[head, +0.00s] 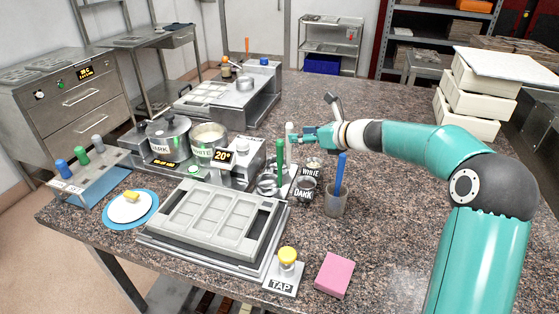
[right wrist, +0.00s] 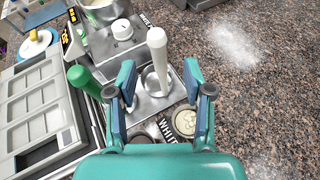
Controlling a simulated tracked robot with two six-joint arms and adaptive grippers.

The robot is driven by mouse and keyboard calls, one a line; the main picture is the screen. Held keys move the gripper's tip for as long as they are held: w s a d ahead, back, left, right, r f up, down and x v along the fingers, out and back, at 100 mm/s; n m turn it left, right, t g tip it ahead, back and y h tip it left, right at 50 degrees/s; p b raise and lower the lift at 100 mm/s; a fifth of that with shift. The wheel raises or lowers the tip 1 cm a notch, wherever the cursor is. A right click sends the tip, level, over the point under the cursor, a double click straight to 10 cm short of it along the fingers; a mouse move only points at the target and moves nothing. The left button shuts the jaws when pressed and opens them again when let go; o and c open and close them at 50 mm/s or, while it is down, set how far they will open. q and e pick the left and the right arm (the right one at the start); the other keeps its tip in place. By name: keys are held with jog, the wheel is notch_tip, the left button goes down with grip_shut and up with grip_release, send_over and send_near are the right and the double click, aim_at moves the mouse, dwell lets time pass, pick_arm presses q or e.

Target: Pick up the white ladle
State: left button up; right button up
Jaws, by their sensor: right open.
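The white ladle (right wrist: 157,48) has a thick white handle standing up from a metal rest in the right wrist view. Its handle top also shows in the head view (head: 289,128), just left of my right gripper. In the head view the gripper (head: 295,139) is partly hard to make out beside the handle. My left gripper is out of view.
A green-handled ladle (head: 280,154) stands close by on the left. The pots labelled white (head: 313,165) and dark (head: 306,190) sit just in front. A grey cup with a blue tool (head: 336,203) stands to the right. The counter right of it is mostly clear.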

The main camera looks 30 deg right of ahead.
aim_at(289, 144)
jog(key=shift+p+x, duration=0.6)
jog(key=shift+x, duration=2.05)
grip_shut()
jog(key=shift+r, duration=0.1)
